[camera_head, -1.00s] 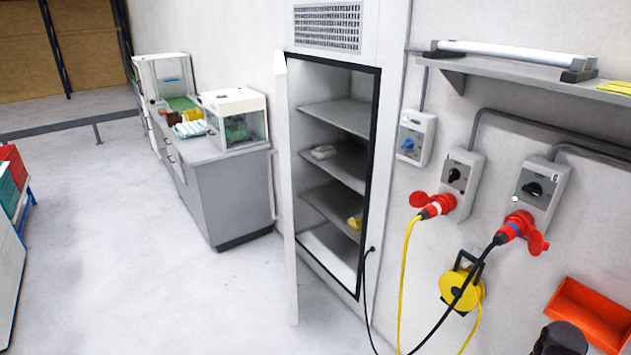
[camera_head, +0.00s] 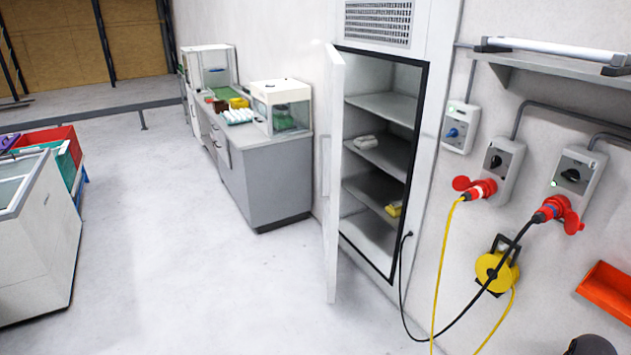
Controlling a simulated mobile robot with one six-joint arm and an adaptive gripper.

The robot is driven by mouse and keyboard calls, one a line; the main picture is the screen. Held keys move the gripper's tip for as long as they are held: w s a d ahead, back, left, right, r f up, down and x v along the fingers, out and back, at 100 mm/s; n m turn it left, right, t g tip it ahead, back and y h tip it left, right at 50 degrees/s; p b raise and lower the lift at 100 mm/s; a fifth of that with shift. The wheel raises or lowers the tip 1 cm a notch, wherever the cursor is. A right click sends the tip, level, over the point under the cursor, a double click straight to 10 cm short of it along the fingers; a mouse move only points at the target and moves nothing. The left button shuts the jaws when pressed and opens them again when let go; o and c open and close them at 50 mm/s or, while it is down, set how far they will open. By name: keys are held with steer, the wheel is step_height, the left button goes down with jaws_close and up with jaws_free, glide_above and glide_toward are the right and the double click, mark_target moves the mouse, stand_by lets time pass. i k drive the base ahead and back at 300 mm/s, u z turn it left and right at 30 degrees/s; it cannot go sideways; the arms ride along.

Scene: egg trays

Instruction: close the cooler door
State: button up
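The cooler (camera_head: 438,100) is a tall white cabinet against the right wall, with a vent grille above its opening. Its door (camera_head: 333,180) stands open, hinged on the left side and seen nearly edge-on, pointing out into the room. Inside are several shelves (camera_head: 384,105). A pale carton-like item (camera_head: 366,142) lies on one shelf and a yellow item (camera_head: 393,209) on a lower one. My gripper is not in view. A dark rounded shape shows at the bottom right corner; I cannot tell what it is.
A grey counter (camera_head: 262,185) with egg trays (camera_head: 237,116) and a glass-fronted box (camera_head: 282,106) stands left of the cooler. A chest freezer (camera_head: 40,240) is at far left. Cables hang from sockets right of the cooler, beside a yellow reel (camera_head: 497,272). The middle floor is clear.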

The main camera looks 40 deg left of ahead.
mark_target(334, 72)
steer(key=k, duration=0.8)
steer(key=u, duration=0.35)
steer(key=i, duration=0.5)
steer(key=u, duration=0.7)
steer(key=i, duration=0.6)
steer(key=u, duration=0.45)
steer(key=i, duration=1.65)
steer(key=z, duration=0.25)
